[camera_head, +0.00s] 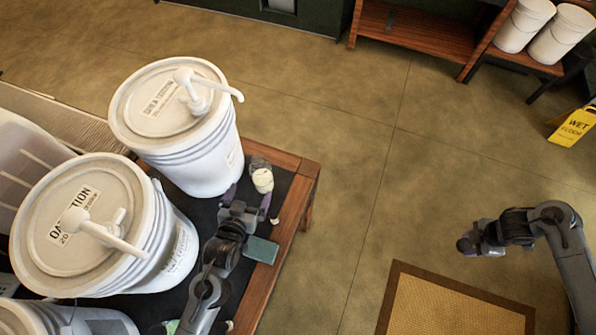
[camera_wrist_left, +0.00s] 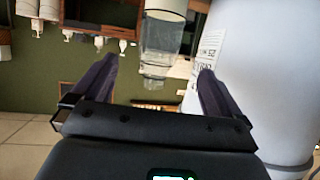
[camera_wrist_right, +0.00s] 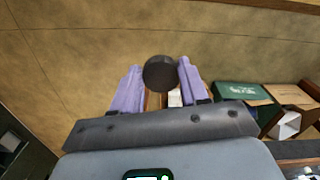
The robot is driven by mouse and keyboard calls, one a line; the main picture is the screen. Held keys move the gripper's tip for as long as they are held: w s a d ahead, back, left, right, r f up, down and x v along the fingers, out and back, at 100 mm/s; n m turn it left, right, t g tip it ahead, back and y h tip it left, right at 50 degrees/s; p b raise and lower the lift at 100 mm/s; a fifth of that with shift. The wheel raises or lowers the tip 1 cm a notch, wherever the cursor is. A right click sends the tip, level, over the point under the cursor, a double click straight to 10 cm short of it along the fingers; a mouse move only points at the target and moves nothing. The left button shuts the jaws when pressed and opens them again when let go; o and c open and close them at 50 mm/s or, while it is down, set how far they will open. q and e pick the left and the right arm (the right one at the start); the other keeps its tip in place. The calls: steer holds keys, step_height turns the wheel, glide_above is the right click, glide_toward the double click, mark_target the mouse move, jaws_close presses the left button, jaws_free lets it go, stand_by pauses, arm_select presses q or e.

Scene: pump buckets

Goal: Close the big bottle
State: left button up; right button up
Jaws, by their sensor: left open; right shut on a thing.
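A small bottle with a cream-coloured top (camera_head: 263,180) stands near the table's right edge, beside the far bucket. A clear bottle (camera_wrist_left: 163,40) also shows in the left wrist view, between and beyond the fingers; whether these are the same bottle is hard to tell. My left gripper (camera_head: 246,190) is open, with its fingers pointing toward the small bottle. Contact cannot be made out. My right gripper (camera_head: 466,243) is shut on a round dark cap (camera_wrist_right: 160,73), well to the right of the table and above the floor. Any opening on the bottle is too small to see.
Large white pump buckets (camera_head: 180,120) (camera_head: 85,235) crowd the table's left side, close to my left arm. The table's wooden edge (camera_head: 300,185) runs along the right. Open floor lies between table and right gripper. A yellow wet-floor sign (camera_head: 573,127) stands far right.

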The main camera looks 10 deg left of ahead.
mark_target(257, 179)
arm_select(q)
steer(key=x, duration=0.5)
steer(key=shift+w, duration=0.35)
steer(key=shift+f, duration=0.1)
steer(key=shift+x, duration=2.55)
arm_select(e)
steer(key=shift+r, duration=0.1)
arm_select(q)
steer(key=c, duration=1.4)
steer(key=shift+o, duration=0.2)
